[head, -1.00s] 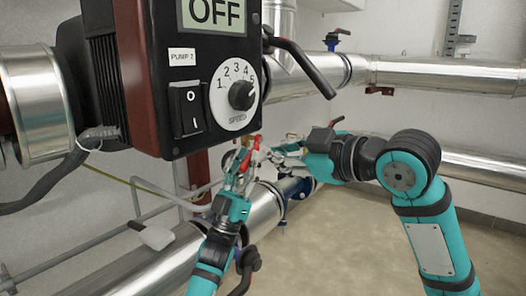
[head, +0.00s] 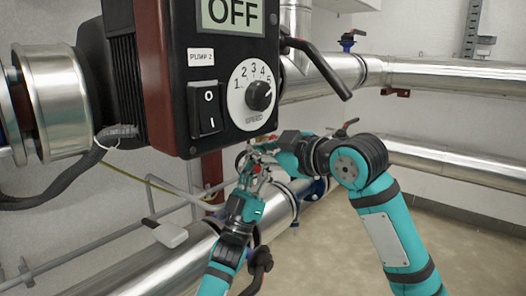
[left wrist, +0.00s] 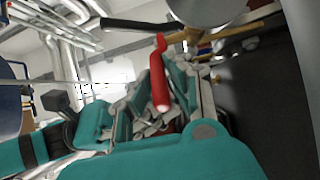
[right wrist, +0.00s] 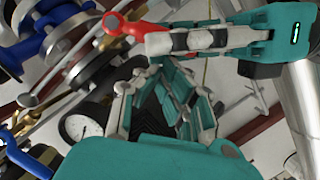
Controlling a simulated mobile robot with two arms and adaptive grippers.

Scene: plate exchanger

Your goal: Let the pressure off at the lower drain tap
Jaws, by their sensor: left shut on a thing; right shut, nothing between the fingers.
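A red lever handle (left wrist: 160,75) stands between the fingers of my left gripper (left wrist: 165,115) in the left wrist view. The right wrist view shows the same red handle (right wrist: 125,28) with my left gripper's grey finger against it. In the head view my left gripper (head: 254,172) is below the pump control box, shut on the red handle. My right gripper (right wrist: 155,95) is shut and empty, close beside the left one. In the head view its fingertips (head: 266,149) overlap the left gripper and partly hide the tap. The tap's body and outlet are hard to make out.
The pump box (head: 225,75), reading OFF, hangs just above both grippers. A round gauge (right wrist: 84,122) and blue-flanged fittings (right wrist: 50,35) lie close to the right gripper. Silver pipes (head: 440,78) run behind. The floor (head: 350,225) at right is clear.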

